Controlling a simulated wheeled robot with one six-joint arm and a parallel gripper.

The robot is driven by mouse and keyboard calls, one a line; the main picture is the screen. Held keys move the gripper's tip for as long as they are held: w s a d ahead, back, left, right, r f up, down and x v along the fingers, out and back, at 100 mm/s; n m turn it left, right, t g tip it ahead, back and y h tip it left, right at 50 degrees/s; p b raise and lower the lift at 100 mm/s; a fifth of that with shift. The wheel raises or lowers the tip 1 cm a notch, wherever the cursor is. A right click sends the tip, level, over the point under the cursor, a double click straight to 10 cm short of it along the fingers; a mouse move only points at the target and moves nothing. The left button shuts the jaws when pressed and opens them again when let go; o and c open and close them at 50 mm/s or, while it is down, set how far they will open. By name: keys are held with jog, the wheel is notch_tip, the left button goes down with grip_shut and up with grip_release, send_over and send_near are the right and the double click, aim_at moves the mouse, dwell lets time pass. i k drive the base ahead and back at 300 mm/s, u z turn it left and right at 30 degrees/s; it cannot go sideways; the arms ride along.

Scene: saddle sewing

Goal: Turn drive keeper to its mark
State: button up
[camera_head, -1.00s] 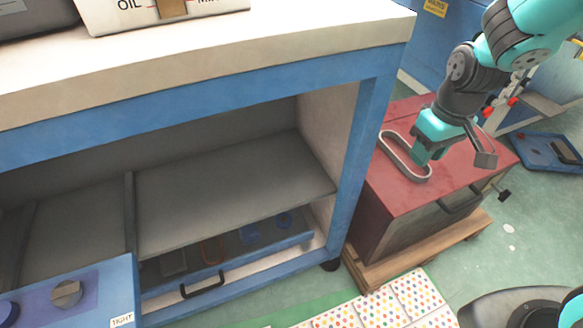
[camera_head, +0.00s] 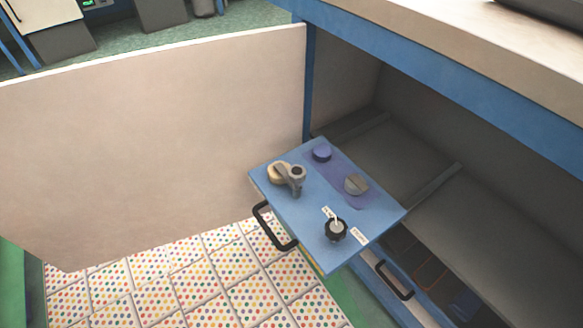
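A blue panel (camera_head: 290,215) sticks out of the workbench. Near its front right corner is a round black knob (camera_head: 335,230) with a pale top, standing between two small white labels; it looks like the drive keeper. The label on its right (camera_head: 360,236) and the one on its upper left (camera_head: 328,213) are too small to read here. A light pointer on the knob seems to point to the upper left label. My gripper is not in this view.
A large pale board (camera_head: 150,140) stands left; dotted floor tiles (camera_head: 190,275) lie below.

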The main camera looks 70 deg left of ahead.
aim_at(296, 174)
jog(key=u, duration=3.45)
jog(key=k, duration=0.95)
jog(key=z, duration=0.95)
jog(key=i, duration=1)
jog(key=k, duration=0.4)
jog(key=u, duration=0.7)
jog(key=i, duration=0.5)
jog(key=z, duration=0.8)
